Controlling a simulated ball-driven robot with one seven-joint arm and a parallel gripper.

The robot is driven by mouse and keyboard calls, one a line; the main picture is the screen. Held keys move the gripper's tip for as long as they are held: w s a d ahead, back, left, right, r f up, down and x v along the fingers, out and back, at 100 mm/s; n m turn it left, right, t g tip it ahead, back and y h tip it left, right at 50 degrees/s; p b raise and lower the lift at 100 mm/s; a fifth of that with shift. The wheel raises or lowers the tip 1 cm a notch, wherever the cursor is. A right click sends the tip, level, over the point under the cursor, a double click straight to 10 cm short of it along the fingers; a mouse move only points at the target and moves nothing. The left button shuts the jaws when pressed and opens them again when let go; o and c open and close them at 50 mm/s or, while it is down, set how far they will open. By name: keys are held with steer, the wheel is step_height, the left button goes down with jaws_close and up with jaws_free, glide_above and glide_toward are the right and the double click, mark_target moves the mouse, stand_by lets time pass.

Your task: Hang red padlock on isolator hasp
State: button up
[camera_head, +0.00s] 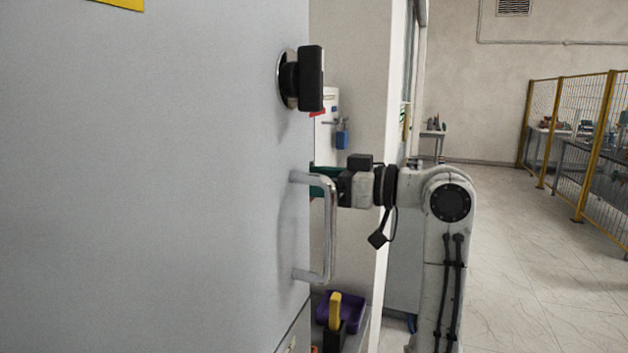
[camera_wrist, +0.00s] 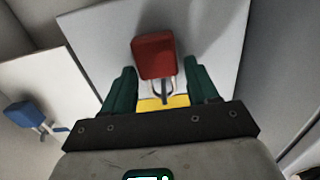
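The red padlock (camera_wrist: 155,54) is in the wrist view, ahead of my gripper (camera_wrist: 160,70), its metal shackle toward the gripper. The green fingers are open, one on each side of it, with a gap at least on the right; I see no grip. In the head view my gripper (camera_head: 320,181) is partly hidden behind the door's handle and edge, and I cannot make out the red padlock there. A black rotary handle (camera_head: 311,79) on a round plate is on the grey door, above and left of my gripper. I cannot make out a hasp clearly.
The grey door (camera_head: 150,180) fills the left, with a metal pull handle (camera_head: 329,230) close to my gripper. A blue padlock (camera_head: 342,140) hangs on a white board behind; it also shows in the wrist view (camera_wrist: 24,113). A purple tray (camera_head: 352,308) is below.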

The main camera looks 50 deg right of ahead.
steer(key=shift+o, duration=1.1)
steer(key=b+v, duration=0.2)
steer(key=v, duration=0.8)
steer(key=shift+s+d, duration=0.15)
steer(key=shift+s, duration=0.25)
